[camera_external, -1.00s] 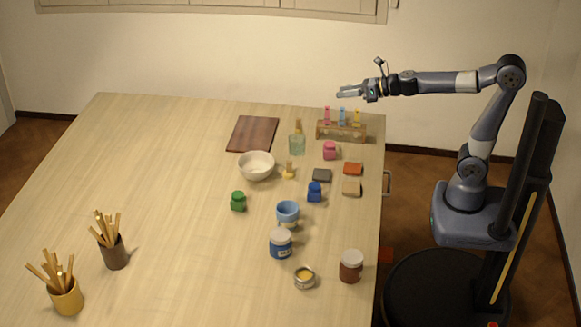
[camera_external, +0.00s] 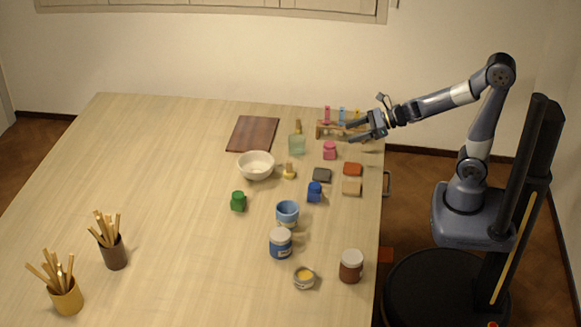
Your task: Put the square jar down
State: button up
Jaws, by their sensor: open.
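My gripper (camera_external: 352,132) is open and empty. It is over the back right of the table, in front of the test-tube rack in the picture. Three small square-looking jars stand upright on the table: a pink jar (camera_external: 330,151) just below and left of the gripper, a blue jar (camera_external: 314,193) further forward, and a green jar (camera_external: 238,202) to the left. All three stand apart from my gripper. I cannot tell which one the task names.
A wooden rack (camera_external: 325,131) with coloured tubes is partly hidden behind my gripper. Small tiles, a glass (camera_external: 297,145), a white bowl (camera_external: 256,166), a blue cup (camera_external: 288,213) and lidded round jars stand nearby. A brown board (camera_external: 252,134) lies at the back. The table's left middle is clear.

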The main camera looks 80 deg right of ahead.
send_near(325, 151)
jog(key=w+f, duration=0.1)
jog(key=w, duration=0.1)
jog(key=w+d+f, duration=0.1)
jog(key=w+f, duration=0.1)
jog(key=shift+w+f, duration=0.1)
jog(key=shift+f, duration=0.1)
jog(key=shift+p+x, duration=0.45)
jog(key=shift+x, duration=2.25)
jog(key=shift+w+d, duration=0.1)
jog(key=shift+d, duration=0.05)
jog(key=shift+c, duration=0.4)
jog(key=shift+r, duration=0.1)
jog(key=c, duration=1.2)
